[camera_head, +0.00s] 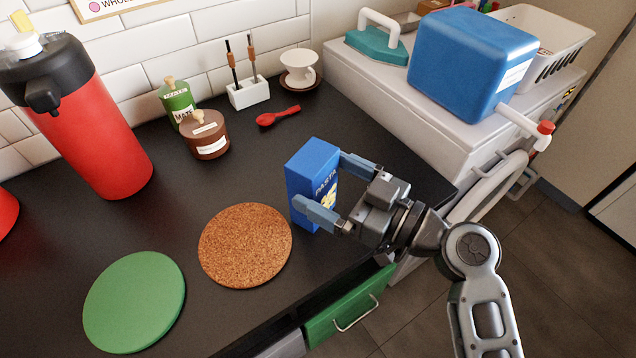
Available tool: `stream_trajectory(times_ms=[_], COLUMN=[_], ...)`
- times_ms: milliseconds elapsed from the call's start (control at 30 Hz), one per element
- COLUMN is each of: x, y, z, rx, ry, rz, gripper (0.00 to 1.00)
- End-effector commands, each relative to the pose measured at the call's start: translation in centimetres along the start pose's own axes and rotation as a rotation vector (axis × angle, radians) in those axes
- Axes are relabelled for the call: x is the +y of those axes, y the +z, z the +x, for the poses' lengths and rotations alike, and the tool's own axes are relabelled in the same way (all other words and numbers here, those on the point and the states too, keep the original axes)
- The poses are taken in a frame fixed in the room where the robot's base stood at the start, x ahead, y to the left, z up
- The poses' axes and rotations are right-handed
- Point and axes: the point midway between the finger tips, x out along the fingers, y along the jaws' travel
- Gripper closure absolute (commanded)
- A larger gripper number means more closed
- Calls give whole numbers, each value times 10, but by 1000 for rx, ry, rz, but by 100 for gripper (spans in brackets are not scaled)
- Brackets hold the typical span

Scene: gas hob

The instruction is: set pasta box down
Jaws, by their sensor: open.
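A blue pasta box (310,172) stands upright on the black counter (222,178), to the right of the round cork mat. My gripper (338,184) is open, with one finger on the far side of the box and the other in front of its near side. The fingers reach around the box from the right. I cannot tell whether either finger touches it. Part of the box's lower face is hidden behind the near finger.
The cork mat (245,245) and a green round mat (134,302) lie to the left. A red flask (95,135), a green jar (178,100), a brown jar (206,136) and a red spoon (278,116) are farther back. A white appliance (450,135) borders the right.

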Motion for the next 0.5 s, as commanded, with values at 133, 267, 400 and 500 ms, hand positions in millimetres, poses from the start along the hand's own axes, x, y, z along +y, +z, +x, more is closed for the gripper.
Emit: stream_trajectory(times_ms=[133, 267, 400, 500], x=[3, 6, 6, 6], y=[-2, -1, 1, 2], z=[17, 36, 50, 53], rx=[-1, -1, -1, -1], ry=[0, 0, 1, 3], rz=[1, 0, 0, 1], gripper=[0, 0, 0, 0])
